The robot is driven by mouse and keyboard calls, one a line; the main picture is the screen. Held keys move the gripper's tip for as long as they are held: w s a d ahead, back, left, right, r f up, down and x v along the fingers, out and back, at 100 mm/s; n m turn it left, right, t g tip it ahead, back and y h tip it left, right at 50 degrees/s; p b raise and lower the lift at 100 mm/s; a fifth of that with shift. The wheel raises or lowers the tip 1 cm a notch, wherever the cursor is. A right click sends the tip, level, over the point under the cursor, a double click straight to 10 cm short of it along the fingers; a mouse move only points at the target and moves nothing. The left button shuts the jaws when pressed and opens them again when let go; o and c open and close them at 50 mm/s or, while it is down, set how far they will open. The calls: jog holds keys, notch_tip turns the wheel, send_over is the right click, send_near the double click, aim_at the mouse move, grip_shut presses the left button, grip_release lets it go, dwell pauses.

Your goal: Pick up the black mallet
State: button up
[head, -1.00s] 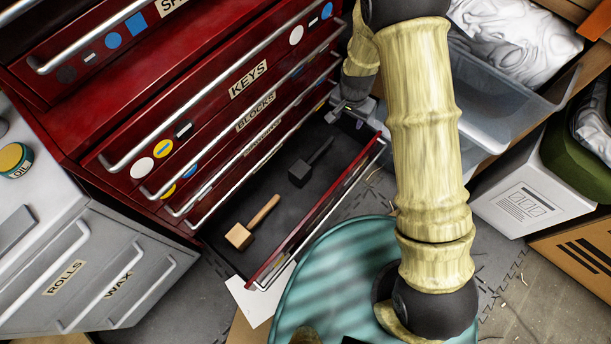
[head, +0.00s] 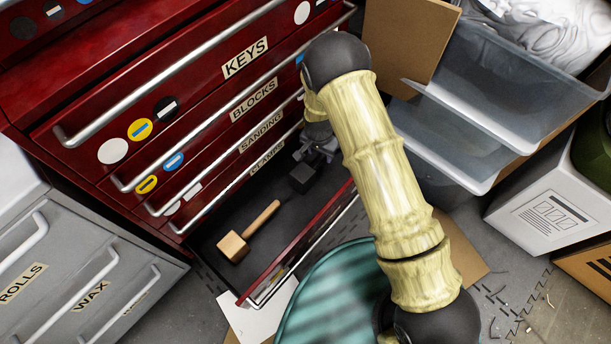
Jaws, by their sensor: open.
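The black mallet (head: 303,179) lies in the open bottom drawer (head: 222,274) of the red cabinet, toward its far end. Its dark head shows, while its handle is mostly hidden behind my gripper and arm. My gripper (head: 306,156) is over the far part of the drawer, close to the black mallet. Its jaws are open and small in view, and I cannot tell whether they touch the mallet or surround its handle.
A wooden mallet (head: 247,232) lies in the same drawer, nearer. Closed drawers labelled KEYS, BLOCKS and SANDING (head: 262,131) rise above it. A grey cabinet (head: 75,270) stands left, clear bins (head: 480,120) right, and a teal round object (head: 325,300) below.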

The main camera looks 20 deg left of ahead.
aim_at(319, 160)
jog(key=shift+w+f+b, duration=0.15)
jog(key=shift+f+b, duration=0.5)
jog(key=shift+f, duration=0.45)
notch_tip(319, 160, down, 4)
jog(key=b, duration=0.3)
jog(key=shift+f+b, duration=0.15)
jog(key=shift+b, duration=0.2)
jog(key=shift+f+b, duration=0.3)
jog(key=shift+f, duration=0.25)
jog(key=shift+r, duration=0.1)
grip_shut()
